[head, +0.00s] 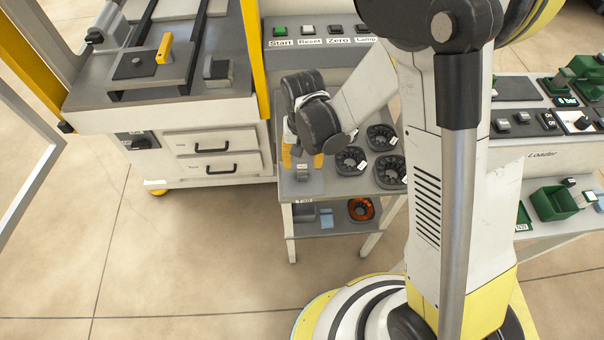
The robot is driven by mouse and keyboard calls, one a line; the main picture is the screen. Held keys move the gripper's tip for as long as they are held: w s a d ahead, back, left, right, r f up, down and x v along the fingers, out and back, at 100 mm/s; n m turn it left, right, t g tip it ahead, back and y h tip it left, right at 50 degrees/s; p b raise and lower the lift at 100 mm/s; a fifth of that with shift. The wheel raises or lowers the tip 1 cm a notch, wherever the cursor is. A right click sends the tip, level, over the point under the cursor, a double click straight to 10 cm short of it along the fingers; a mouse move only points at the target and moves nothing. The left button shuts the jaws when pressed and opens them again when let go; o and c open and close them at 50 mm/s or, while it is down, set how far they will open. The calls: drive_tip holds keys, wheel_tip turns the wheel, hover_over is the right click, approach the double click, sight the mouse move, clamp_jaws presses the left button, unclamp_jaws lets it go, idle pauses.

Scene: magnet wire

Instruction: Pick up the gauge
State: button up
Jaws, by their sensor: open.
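My gripper (302,160) points down over the left part of a small grey side table (329,191), its yellow fingers apart. A small grey block (302,175) with a pale label stands on the tabletop just below and between the fingers. It may be the gauge, but it is too small to be sure. I cannot tell whether the fingers touch it. My wrist hides the tabletop behind it.
Several black round slotted parts (351,160) with white tags stand close on the right of the tabletop. The lower shelf holds an orange-and-black ring (361,209) and a blue item (326,217). A white drawer cabinet (212,146) stands left, a button panel (311,30) behind.

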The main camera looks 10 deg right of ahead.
sight(302, 167)
wheel_tip(302, 167, down, 3)
drive_tip(key=shift+a+f+b, duration=0.1)
drive_tip(key=shift+b, duration=0.4)
drive_tip(key=shift+c, duration=0.5)
clamp_jaws()
